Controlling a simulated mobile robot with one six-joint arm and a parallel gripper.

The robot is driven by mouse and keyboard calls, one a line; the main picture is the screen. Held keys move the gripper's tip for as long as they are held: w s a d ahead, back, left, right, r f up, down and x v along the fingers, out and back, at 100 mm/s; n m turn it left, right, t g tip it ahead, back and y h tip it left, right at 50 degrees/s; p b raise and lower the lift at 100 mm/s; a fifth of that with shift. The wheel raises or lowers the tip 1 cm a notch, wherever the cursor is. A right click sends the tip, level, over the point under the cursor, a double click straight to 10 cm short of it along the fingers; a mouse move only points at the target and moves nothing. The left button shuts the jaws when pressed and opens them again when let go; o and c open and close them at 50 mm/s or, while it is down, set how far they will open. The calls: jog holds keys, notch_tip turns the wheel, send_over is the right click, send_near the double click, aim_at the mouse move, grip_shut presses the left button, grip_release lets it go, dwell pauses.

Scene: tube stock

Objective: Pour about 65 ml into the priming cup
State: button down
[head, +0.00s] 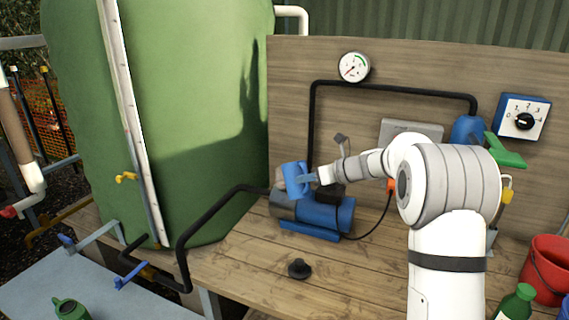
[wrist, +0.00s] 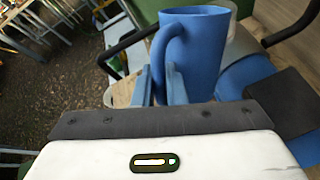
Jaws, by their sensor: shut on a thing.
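My gripper (head: 313,177) is shut on the handle of a blue jug (head: 294,180), holding it over the left end of the blue pump (head: 325,214). In the wrist view the blue jug (wrist: 192,50) stands in front of the two blue fingers (wrist: 160,84), its handle between them. The jug looks slightly tilted in the head view; its contents are hidden. A pale rounded piece (head: 280,178) shows just left of the jug, perhaps the priming cup; the jug covers most of it. No stream of liquid shows.
A black cap (head: 299,268) lies on the wooden deck (head: 245,270) in front of the pump. A black hose (head: 184,240) runs from the green tank (head: 205,110) to the pump. A red bucket (head: 545,270) and green bottle (head: 516,302) stand at right.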

aim_at(302, 163)
jog(key=shift+w+a+r+m+g+h+p, duration=0.25)
jog(key=shift+w+r+g+h+p, duration=0.15)
jog(key=shift+p, duration=1.65)
jog(key=shift+w+a+r+m+g+h+p, duration=0.25)
jog(key=shift+w+r+p, duration=0.25)
jog(key=shift+p, duration=1.5)
jog(key=shift+w+f, duration=0.15)
jog(key=shift+w, duration=0.05)
jog(key=shift+w+a+r+g+p, duration=0.15)
jog(key=shift+r+g+p, duration=0.25)
jog(key=shift+p, duration=0.85)
jog(key=r+g+h+p, duration=0.1)
jog(key=p, duration=0.6)
jog(key=shift+w+a+m, duration=0.1)
jog(key=shift+w+m, duration=0.2)
jog(key=shift+w, duration=0.05)
jog(key=shift+r+p, duration=0.15)
jog(key=shift+p, duration=0.2)
